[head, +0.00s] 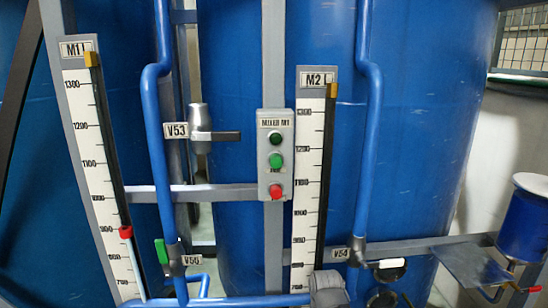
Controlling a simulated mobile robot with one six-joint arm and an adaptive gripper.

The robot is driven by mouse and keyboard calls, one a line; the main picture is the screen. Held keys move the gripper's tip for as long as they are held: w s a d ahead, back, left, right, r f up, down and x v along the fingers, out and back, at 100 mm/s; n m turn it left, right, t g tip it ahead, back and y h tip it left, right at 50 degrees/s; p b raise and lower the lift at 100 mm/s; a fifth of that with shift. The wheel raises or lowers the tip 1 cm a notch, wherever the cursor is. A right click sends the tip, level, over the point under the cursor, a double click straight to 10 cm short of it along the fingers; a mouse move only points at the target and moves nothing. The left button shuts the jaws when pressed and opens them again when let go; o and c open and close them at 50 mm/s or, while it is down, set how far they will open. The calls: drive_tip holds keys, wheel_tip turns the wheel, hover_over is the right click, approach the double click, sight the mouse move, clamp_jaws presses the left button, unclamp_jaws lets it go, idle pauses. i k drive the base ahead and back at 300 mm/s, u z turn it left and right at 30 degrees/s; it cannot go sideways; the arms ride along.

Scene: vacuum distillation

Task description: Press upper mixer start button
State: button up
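A grey control box (276,178) labelled "MIXER M1" is fixed to a grey upright post near the middle of the view. It has a dark green round element (275,138) at the top. A brighter green round button (276,161) with a small label under it sits in the middle. A red button (275,191) sits at the bottom. The small label is too blurred to read surely. Nothing covers or touches the box front. I cannot make out my gripper in this view.
Level scales M1 (92,180) and M2 (307,180) stand either side of the box. Valve V53 (200,125) sticks out to its left. Blue pipes (374,150), a grey crossbar (205,193) and large blue tanks (430,100) surround it. A grey block (328,288) shows below.

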sight(275, 159)
drive_tip(key=u, duration=0.9)
drive_tip(key=k, duration=1.15)
drive_tip(key=z, duration=0.25)
